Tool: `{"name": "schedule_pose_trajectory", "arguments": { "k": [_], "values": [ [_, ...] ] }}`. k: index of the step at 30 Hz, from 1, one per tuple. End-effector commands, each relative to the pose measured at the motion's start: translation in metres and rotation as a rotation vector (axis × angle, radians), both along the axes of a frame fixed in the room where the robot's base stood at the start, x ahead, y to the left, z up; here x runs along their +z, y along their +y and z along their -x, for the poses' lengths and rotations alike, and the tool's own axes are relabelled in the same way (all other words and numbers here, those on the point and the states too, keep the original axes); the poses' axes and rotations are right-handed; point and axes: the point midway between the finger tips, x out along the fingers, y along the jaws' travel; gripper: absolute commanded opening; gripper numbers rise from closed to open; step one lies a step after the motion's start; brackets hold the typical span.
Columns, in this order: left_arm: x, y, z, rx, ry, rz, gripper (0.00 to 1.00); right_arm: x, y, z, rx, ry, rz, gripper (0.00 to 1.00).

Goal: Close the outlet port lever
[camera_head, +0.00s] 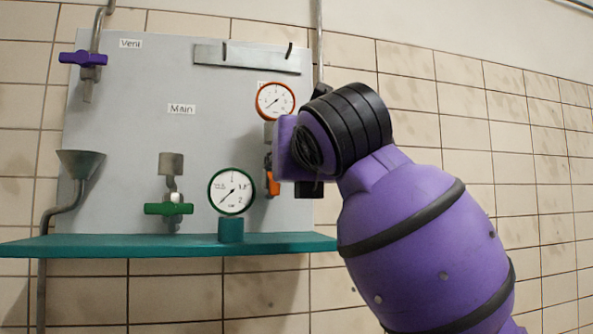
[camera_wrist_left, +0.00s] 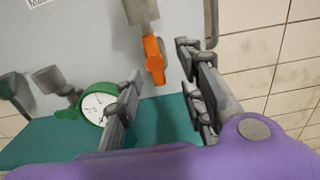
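An orange lever (camera_head: 272,182) hangs downward under a grey fitting, below the orange-rimmed gauge, at the panel's right side. My purple wrist partly hides this area in the head view. In the left wrist view, the orange lever (camera_wrist_left: 154,60) points down from its grey fitting. My left gripper (camera_wrist_left: 160,72) is open, its fingers on either side of the lever in that picture; no contact shows. Its fingers are hidden in the head view. No outlet label is readable. My right gripper is not seen.
The orange-rimmed gauge (camera_head: 275,101) is close to my wrist. A green-rimmed gauge (camera_head: 231,192) stands on the teal shelf (camera_head: 150,243), left of the lever. A green handle (camera_head: 168,209), a purple handle (camera_head: 83,58) and a funnel (camera_head: 80,162) are farther left. Tiled wall lies right.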

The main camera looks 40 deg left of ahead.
Motion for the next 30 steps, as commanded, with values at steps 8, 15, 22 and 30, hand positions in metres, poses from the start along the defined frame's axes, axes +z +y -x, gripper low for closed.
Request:
{"name": "schedule_pose_trajectory", "arguments": {
  "k": [8,15,22,30],
  "values": [
    [0.003,0.034,-0.022,0.008,0.001,-0.005,0.36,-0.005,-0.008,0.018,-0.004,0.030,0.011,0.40],
    [0.003,0.055,-0.040,0.006,-0.002,-0.005,0.36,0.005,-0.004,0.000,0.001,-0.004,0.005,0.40],
    [0.002,0.059,-0.044,0.006,-0.002,-0.005,0.36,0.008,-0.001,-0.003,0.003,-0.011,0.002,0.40],
    [0.002,0.059,-0.044,0.006,-0.002,-0.005,0.15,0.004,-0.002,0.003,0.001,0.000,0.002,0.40]
  ]
}}
